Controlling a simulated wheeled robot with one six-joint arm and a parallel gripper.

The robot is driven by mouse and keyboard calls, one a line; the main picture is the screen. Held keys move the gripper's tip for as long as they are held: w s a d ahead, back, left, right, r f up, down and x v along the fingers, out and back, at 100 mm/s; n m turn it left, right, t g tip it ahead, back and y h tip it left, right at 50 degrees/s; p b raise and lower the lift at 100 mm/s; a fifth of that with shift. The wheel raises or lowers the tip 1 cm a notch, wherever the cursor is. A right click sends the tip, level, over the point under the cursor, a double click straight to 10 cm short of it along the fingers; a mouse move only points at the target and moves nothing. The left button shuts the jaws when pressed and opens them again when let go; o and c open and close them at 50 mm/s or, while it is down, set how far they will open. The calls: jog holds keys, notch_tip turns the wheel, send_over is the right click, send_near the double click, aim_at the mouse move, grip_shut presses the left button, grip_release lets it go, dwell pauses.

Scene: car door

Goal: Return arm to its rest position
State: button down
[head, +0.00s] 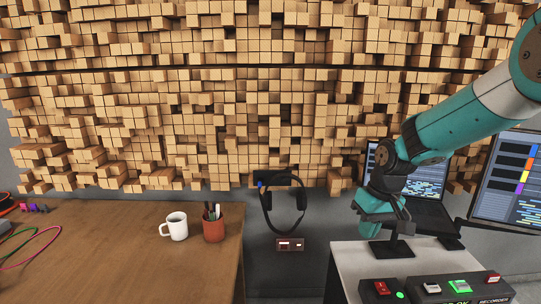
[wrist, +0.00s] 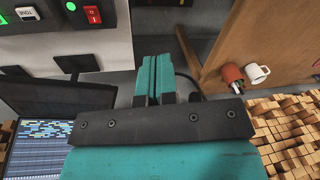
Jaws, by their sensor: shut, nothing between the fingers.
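My arm (head: 450,128) comes in from the upper right of the head view in teal and grey. My gripper (head: 372,208) hangs at its end, in front of the laptop and above the light-topped stand. In the wrist view my gripper (wrist: 157,62) has its two teal fingers together, with nothing between them.
An open laptop (head: 430,212) stands behind my gripper, with a monitor (head: 508,185) at right. Button boxes (head: 440,289) line the stand's front. The wooden desk (head: 110,245) holds a white mug (head: 178,226) and red pen cup (head: 213,228). Headphones (head: 284,203) hang between.

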jog(key=s+a+r+n, duration=0.1)
jog(key=s+a+r, duration=0.1)
jog(key=s, duration=0.7)
jog(key=s+a+r+n+y, duration=0.1)
jog(key=s+a+r, duration=0.2)
jog(key=s, duration=0.7)
jog(key=s+a+r+n+y, duration=0.1)
jog(key=s+r, duration=0.4)
jog(key=s, duration=0.5)
jog(key=shift+s+a+r+n+g, duration=0.3)
jog(key=shift+a+n, duration=0.2)
jog(key=shift+a, duration=0.25)
